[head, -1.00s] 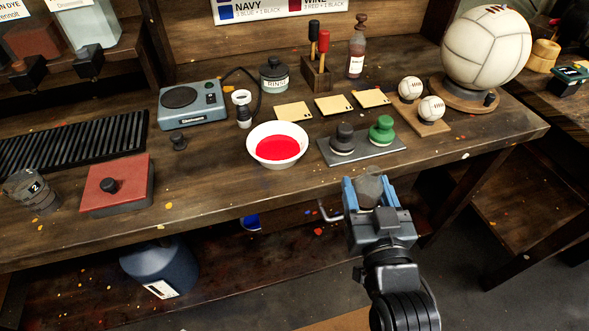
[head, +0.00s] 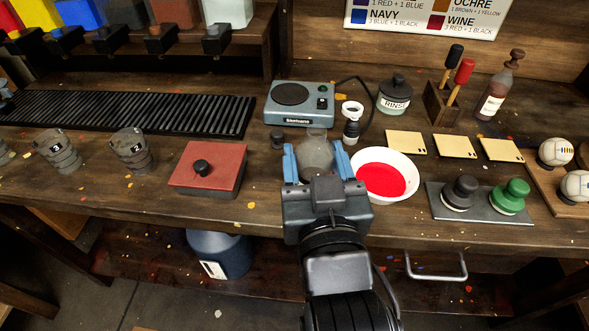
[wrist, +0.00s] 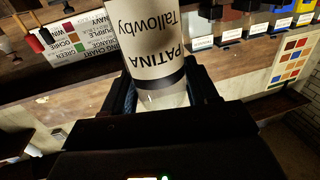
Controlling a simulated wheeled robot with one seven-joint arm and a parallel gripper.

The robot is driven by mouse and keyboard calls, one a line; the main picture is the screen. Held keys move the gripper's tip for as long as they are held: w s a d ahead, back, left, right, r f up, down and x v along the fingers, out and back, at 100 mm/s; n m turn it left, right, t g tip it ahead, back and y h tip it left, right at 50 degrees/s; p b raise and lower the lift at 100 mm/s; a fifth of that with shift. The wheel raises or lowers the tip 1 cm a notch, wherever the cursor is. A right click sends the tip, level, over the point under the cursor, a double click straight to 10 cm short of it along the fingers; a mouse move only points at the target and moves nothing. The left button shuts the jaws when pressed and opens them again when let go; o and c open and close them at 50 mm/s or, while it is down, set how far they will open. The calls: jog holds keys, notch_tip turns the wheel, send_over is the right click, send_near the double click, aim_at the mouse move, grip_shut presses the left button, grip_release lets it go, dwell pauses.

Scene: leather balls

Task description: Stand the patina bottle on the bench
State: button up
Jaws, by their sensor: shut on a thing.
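My gripper (head: 316,160) is shut on the patina bottle (head: 316,150), a pale, see-through body between its blue fingers. In the wrist view the bottle (wrist: 157,45) shows a cream label reading "PATINA Tallowby", upside down in the picture, with a dark band and a clear part by the fingers. My gripper (wrist: 165,98) also shows there. In the head view the bottle appears over the front part of the bench (head: 130,192), between the red box and the white bowl. I cannot tell whether it touches the bench top.
A white bowl of red liquid (head: 384,176) is close right of my gripper. A red-topped box (head: 207,168) is to the left, and a blue-grey hotplate (head: 299,103) is behind. Numbered cups (head: 131,150) stand farther left. Bare wood lies between box and bowl.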

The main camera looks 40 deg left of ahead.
jog(key=w+a+f, duration=0.1)
jog(key=a+f, duration=0.3)
jog(key=f, duration=0.2)
jog(key=shift+a+f, duration=0.2)
jog(key=shift+f, duration=0.15)
jog(key=shift+w, duration=0.1)
jog(key=shift+f, duration=0.2)
jog(key=o, duration=1.2)
jog(key=shift+r, duration=0.15)
